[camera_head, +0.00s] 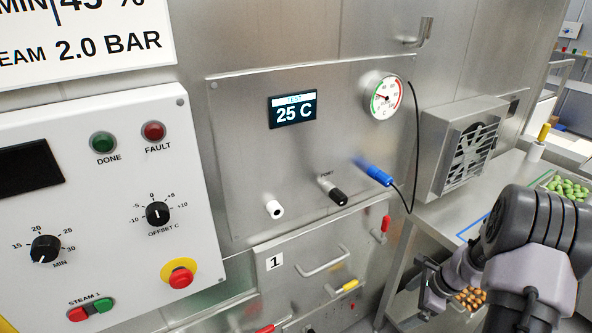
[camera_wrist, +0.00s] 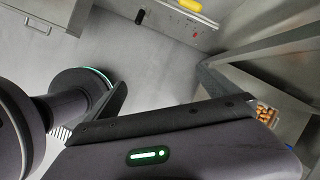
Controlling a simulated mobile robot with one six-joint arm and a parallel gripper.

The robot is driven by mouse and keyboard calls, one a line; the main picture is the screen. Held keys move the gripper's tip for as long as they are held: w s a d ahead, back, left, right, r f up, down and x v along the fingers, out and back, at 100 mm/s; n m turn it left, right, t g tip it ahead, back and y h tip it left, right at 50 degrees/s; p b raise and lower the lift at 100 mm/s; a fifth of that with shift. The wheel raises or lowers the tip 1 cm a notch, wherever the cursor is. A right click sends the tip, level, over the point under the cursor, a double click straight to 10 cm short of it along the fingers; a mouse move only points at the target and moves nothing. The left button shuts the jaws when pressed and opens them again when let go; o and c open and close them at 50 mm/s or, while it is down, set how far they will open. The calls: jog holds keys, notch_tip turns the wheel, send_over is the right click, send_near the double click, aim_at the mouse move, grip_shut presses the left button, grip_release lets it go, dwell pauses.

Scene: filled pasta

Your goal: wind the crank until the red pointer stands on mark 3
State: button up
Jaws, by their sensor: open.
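No crank and no scale with a mark 3 can be made out in either view. The only pointer dial I see is a round gauge (camera_head: 385,98) on the steel panel in the head view, marked in tens up to about 100 with green and red arcs; its thin needle is small. My gripper (camera_wrist: 162,96) is open in the wrist view, its dark fingers apart with nothing between them. In the head view my arm fills the lower right, in front of the steel bench, well away from the gauge.
A white control box (camera_head: 110,200) with knobs and buttons stands at left.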

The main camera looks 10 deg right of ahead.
jog(key=s+a+r+n+t+h, duration=0.1)
jog(key=s+a+r+n, duration=0.1)
jog(key=a+r+n, duration=0.65)
jog(key=s+a+r+n, duration=0.3)
jog(key=a+r, duration=0.7)
jog(key=r, duration=0.7)
jog(key=s+a+r+n+t, duration=0.1)
jog(key=s+a+r+n, duration=0.1)
jog(key=s+a+n, duration=0.2)
jog(key=s+a+r+n, duration=0.3)
jog(key=s+a+n, duration=0.1)
jog(key=s, duration=0.7)
jog(key=shift+a+r+t, duration=0.25)
jog(key=shift+a+t, duration=0.15)
jog(key=shift+a, duration=0.25)
